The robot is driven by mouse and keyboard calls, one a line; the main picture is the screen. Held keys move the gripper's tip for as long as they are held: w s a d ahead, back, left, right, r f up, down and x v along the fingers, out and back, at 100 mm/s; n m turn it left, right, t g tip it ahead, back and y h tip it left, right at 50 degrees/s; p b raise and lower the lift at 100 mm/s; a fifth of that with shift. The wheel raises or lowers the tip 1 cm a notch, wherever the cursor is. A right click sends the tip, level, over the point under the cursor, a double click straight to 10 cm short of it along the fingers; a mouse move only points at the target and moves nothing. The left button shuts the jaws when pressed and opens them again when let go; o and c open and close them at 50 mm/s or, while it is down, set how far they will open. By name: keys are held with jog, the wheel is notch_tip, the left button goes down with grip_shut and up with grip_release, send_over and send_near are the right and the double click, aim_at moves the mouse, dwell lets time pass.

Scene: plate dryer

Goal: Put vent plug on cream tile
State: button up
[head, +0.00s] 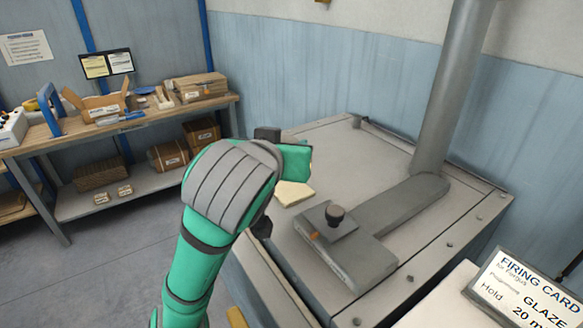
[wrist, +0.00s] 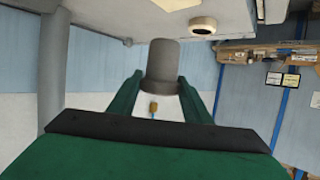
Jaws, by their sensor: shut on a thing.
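My gripper (wrist: 160,84) is shut on a grey, slightly tapered cylinder, the vent plug (wrist: 162,60), which sits between the green fingers in the wrist view. In the head view my gripper (head: 300,160) is above the kiln's left side, and its own wrist hides the plug. The cream tile (head: 293,194) lies flat on the kiln top just below my gripper, partly hidden by my arm. A piece of the tile also shows at the top edge of the wrist view (wrist: 178,4). The plug appears apart from it.
The kiln top (head: 340,150) carries a grey block and duct (head: 400,205) with a dark knob (head: 336,214). A firing card (head: 525,290) stands at front right. A cluttered workbench (head: 130,120) is at left.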

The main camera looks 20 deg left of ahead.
jog(key=shift+w+a+f, duration=0.25)
jog(key=shift+w+f, duration=1.15)
jog(key=shift+f, duration=0.35)
jog(key=shift+w+a+f, duration=0.25)
jog(key=shift+w+f, duration=1.15)
jog(key=shift+f, duration=0.4)
jog(key=shift+w+a+f, duration=0.25)
jog(key=shift+w+f, duration=1.15)
jog(key=shift+f, duration=0.35)
jog(key=shift+f, duration=0.2)
jog(key=o, duration=1.2)
jog(key=shift+c, duration=0.2)
jog(key=shift+r, duration=0.2)
jog(key=v, duration=1.2)
